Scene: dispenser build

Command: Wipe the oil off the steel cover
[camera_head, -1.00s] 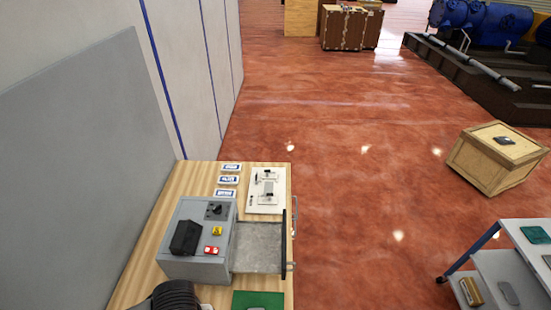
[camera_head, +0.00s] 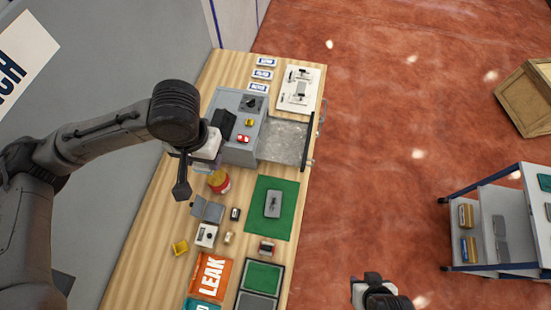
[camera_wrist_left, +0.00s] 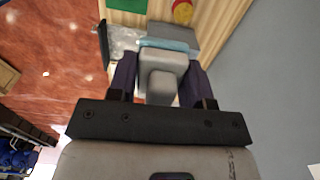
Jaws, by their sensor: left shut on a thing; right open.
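A flat grey metal piece (camera_head: 272,203) with a small dark mark lies on the green mat (camera_head: 262,226); it looks like the steel cover, but I cannot tell whether the mark is oil. My left gripper (camera_head: 190,163) is above the bench, left of the grey box's front corner and up from the mat. In the left wrist view its dark fingers (camera_wrist_left: 160,88) are shut on a pale grey block (camera_wrist_left: 158,72) with a light blue edge beyond it. My right gripper (camera_head: 368,284) is open and empty, low in the picture, right of the bench.
The grey machine box (camera_head: 248,150) has an open drawer (camera_head: 284,140) on its right. A red and yellow container (camera_head: 218,181), small parts, an orange LEAK bin (camera_head: 210,277) and a framed green tray (camera_head: 263,276) crowd the near bench. A shelf cart (camera_head: 483,225) stands right, across open floor.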

